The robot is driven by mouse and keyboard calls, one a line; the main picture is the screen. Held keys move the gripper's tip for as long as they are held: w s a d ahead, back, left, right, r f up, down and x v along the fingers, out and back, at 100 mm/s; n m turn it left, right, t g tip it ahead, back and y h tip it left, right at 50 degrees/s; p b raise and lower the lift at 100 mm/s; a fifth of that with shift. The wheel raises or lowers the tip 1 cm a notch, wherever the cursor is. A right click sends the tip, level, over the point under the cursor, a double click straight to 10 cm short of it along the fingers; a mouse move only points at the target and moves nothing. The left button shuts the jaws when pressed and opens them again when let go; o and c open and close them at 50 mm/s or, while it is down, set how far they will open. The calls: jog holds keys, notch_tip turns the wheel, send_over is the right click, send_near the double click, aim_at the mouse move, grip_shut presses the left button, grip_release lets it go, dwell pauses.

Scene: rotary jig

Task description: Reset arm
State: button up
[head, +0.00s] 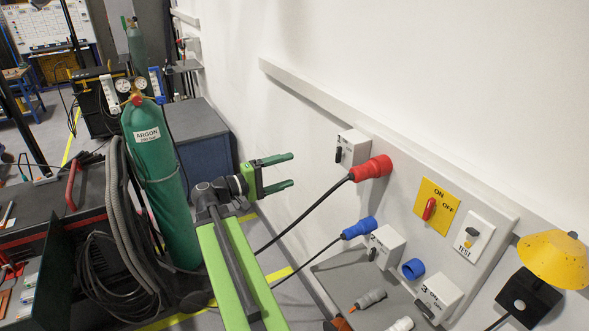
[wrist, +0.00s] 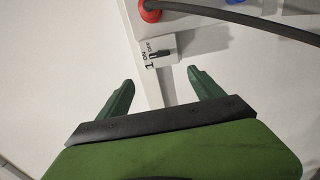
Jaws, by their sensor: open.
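My gripper (head: 290,171) is open and empty, its two green fingers held in front of the white wall, left of the wall panel. In the wrist view the two green fingertips (wrist: 160,78) stand apart, with a white switch box marked 1 (wrist: 158,50) beyond the gap between them. In the head view the same switch box (head: 354,147) is at the panel's upper left, with a dark lever on its face. My green arm reaches up from the bottom centre. Nothing is between the fingers.
A red plug (head: 372,168) and a blue plug (head: 360,228) with black cables sit right of my gripper. A yellow plate with a red rotary switch (head: 430,208) and a yellow lamp (head: 555,262) are farther right. A green argon cylinder (head: 160,180) stands left of my arm.

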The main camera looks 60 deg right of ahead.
dwell(0.4)
jog(key=w+a+f+n+t+y+b, duration=0.1)
jog(key=w+a+f+n+t+b, duration=0.15)
jog(key=w+a+f+b, duration=0.5)
jog(key=w+a+f+n+t+y+b, duration=0.1)
jog(key=w+a+f+t+b, duration=0.2)
jog(key=w+a+f, duration=0.55)
jog(key=w+a+f+n+t+y+b, duration=0.1)
jog(key=w+a+f+n+t+b, duration=0.15)
jog(key=a+f+b, duration=0.65)
jog(key=w+a+f+t+y, duration=0.1)
jog(key=a+f+y, duration=0.5)
jog(key=a+f, duration=0.3)
jog(key=w+a+f+y, duration=0.1)
jog(key=a+f+y, duration=0.5)
jog(key=a, duration=1.1)
notch_tip(320, 180, down, 4)
jog(key=shift+w+a+r+t, duration=0.15)
jog(key=shift+w+a+t, duration=0.1)
jog(key=shift+w+t, duration=0.15)
